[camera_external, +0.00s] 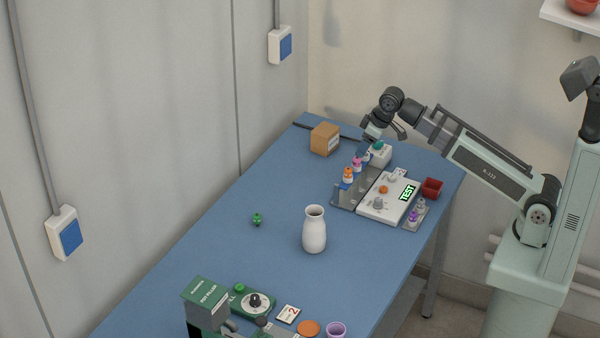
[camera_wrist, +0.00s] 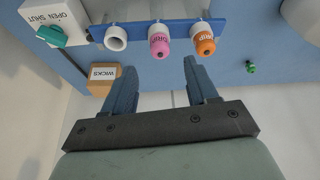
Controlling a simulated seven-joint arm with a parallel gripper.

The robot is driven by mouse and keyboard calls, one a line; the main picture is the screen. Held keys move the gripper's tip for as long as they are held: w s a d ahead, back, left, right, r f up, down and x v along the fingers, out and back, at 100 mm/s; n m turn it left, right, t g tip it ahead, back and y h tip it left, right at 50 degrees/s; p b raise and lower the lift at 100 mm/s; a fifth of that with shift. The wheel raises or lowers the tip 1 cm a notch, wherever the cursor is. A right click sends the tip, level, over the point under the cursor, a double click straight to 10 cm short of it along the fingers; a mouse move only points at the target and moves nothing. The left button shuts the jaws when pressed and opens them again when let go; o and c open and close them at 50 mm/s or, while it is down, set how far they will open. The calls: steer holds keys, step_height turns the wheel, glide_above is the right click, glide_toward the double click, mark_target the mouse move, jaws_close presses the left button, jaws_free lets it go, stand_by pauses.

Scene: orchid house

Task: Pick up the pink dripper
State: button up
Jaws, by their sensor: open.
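The pink dripper (camera_wrist: 159,42) sits in the middle holder of a blue rack (camera_wrist: 180,28) in the wrist view, between an empty white holder (camera_wrist: 116,39) and an orange dripper (camera_wrist: 204,43). In the external view the pink dripper (camera_external: 357,162) stands at the rack behind the white TEST panel. My gripper (camera_wrist: 161,66) is open and empty, its fingers apart and pointing toward the rack with the pink dripper ahead of the gap. In the external view my gripper (camera_external: 368,148) is near the rack's far end, partly hidden against the parts there.
A white box (camera_wrist: 60,22) with a teal knob adjoins the rack. A cardboard box (camera_external: 324,139) stands behind. The TEST panel (camera_external: 377,210), a red cup (camera_external: 432,188) and a white vase (camera_external: 314,230) are nearby. A small green item (camera_external: 257,219) lies on the open blue table.

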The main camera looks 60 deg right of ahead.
mark_target(357, 163)
steer(key=shift+f, duration=0.2)
steer(key=shift+x, duration=2.5)
steer(key=shift+s, duration=0.15)
steer(key=shift+c, duration=0.5)
jaws_close()
